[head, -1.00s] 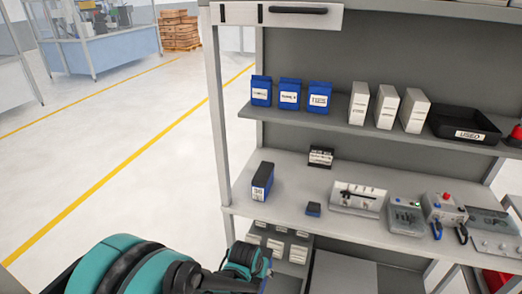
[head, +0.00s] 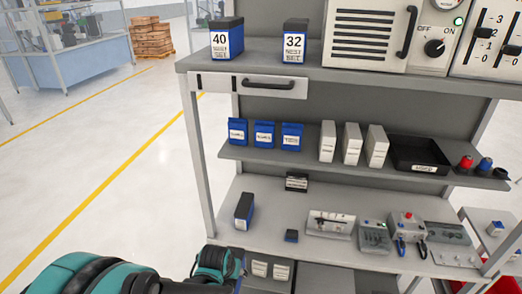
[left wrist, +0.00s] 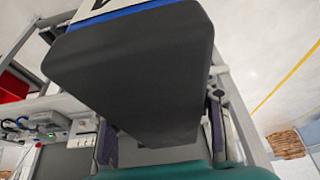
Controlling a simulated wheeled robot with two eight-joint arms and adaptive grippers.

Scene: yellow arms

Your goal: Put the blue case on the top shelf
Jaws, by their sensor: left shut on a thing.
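My left gripper (left wrist: 162,135) is shut on a case (left wrist: 150,75) with a large dark end face, a blue band and a white part with a black mark. The case fills the middle of the left wrist view and hides much of the fingers. In the head view my left arm comes in at the bottom left; its fingers and the held case cannot be made out there. The top shelf (head: 262,54) carries a blue case marked 40 (head: 227,40) and one marked 32 (head: 294,42), both upright with a gap between them. My right gripper is not in view.
A white appliance (head: 365,38) fills the top shelf's right part. The middle shelf holds blue boxes (head: 264,134), white boxes (head: 352,145) and a black tray (head: 418,156). A dark blue case (head: 244,211) and small devices (head: 375,236) stand on the worktop.

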